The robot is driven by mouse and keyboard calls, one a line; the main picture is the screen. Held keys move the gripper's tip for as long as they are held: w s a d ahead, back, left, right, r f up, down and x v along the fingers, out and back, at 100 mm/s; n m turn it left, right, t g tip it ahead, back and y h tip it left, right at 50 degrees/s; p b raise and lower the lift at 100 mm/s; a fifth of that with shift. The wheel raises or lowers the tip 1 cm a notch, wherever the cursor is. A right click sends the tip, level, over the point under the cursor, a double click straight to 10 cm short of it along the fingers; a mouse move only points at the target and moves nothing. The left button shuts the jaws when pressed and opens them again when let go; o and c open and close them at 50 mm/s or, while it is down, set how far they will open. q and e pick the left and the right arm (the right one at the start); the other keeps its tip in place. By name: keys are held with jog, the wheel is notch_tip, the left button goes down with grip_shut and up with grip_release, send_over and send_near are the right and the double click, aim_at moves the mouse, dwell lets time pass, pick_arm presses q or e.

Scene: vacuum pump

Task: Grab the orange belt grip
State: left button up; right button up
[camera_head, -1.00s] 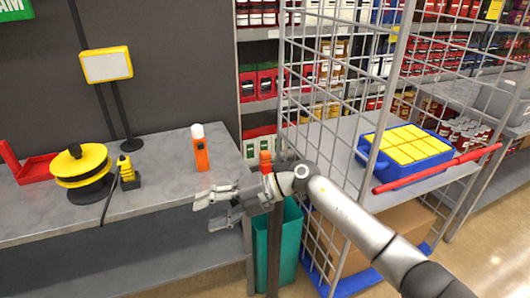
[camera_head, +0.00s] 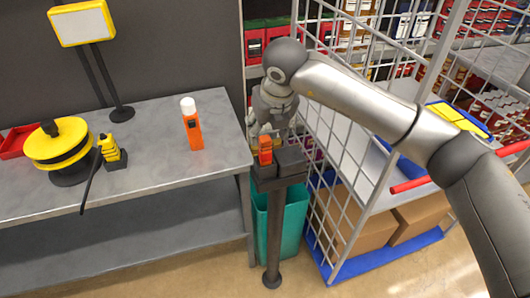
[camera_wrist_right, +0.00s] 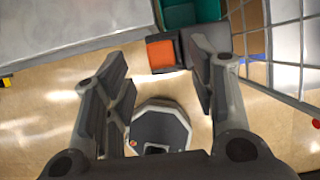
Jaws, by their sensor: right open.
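The orange belt grip (camera_head: 265,150) is a small orange block on the dark head of a post beside the table's right end. It also shows in the right wrist view (camera_wrist_right: 161,56), beyond and roughly between the two fingers. My right gripper (camera_head: 267,128) points down just above and behind the grip in the head view. In the right wrist view the gripper (camera_wrist_right: 163,88) has its fingers wide apart with nothing between them. I cannot tell whether a finger touches the grip. My left gripper is not in view.
A grey table (camera_head: 160,170) on the left holds an orange bottle (camera_head: 192,124) with a white cap and a yellow reel (camera_head: 57,146). A teal bin (camera_head: 293,225) stands behind the post (camera_head: 273,240). A wire-mesh cart (camera_head: 340,150) stands close on the right.

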aim_at(266, 139)
jog(key=shift+w+f+p, duration=0.3)
jog(key=shift+f+p, duration=0.05)
jog(key=shift+f, duration=0.2)
jog(key=p+x, duration=0.2)
jog(key=x, duration=0.2)
jog(key=shift+s+f, duration=0.15)
jog(key=shift+f, duration=0.2)
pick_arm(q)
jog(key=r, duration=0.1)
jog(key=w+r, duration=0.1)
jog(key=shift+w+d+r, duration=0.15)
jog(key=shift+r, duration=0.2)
pick_arm(e)
grip_shut()
